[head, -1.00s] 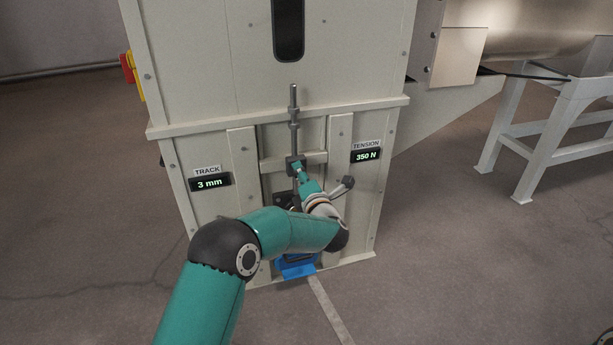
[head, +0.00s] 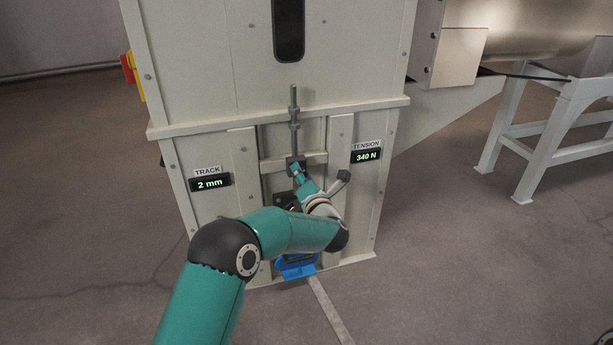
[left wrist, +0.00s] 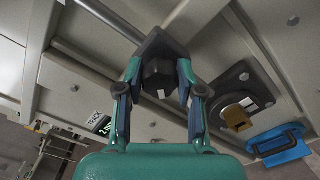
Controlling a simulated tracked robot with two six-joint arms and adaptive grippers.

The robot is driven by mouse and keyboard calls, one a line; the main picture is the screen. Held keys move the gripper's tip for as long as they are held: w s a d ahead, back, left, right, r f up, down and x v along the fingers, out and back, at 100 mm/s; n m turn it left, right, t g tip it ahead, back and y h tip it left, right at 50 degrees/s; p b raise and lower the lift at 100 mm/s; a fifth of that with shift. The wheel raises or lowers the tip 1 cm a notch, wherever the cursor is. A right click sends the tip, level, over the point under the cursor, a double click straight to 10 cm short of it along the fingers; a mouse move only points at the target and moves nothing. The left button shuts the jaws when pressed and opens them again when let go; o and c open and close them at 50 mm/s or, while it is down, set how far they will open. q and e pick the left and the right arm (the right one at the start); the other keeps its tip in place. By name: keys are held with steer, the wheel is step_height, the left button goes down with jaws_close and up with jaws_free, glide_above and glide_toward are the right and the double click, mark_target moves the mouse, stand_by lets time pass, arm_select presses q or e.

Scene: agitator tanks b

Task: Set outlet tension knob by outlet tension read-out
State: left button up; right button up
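The tension read-out (head: 367,157) on the right of the cabinet front shows 340 N. My left gripper (head: 299,172) is at the lower end of a vertical rod (head: 294,108) in the cabinet's recess. In the left wrist view my left gripper's fingers (left wrist: 160,82) lie on both sides of a dark knob (left wrist: 158,72) with a white mark and appear closed on it.
A blue part (head: 297,268) sits low in the recess, under my left arm. A lever with a dark end (head: 344,176) stands right of my wrist. A red and yellow switch (head: 130,72) is on the cabinet's left side. A white stand (head: 545,130) is at right.

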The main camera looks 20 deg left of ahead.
arm_select(q)
steer(key=o, duration=0.5)
steer(key=shift+f, duration=0.35)
steer(key=shift+r, duration=0.15)
steer(key=v, duration=1.2)
steer(key=shift+a, duration=0.1)
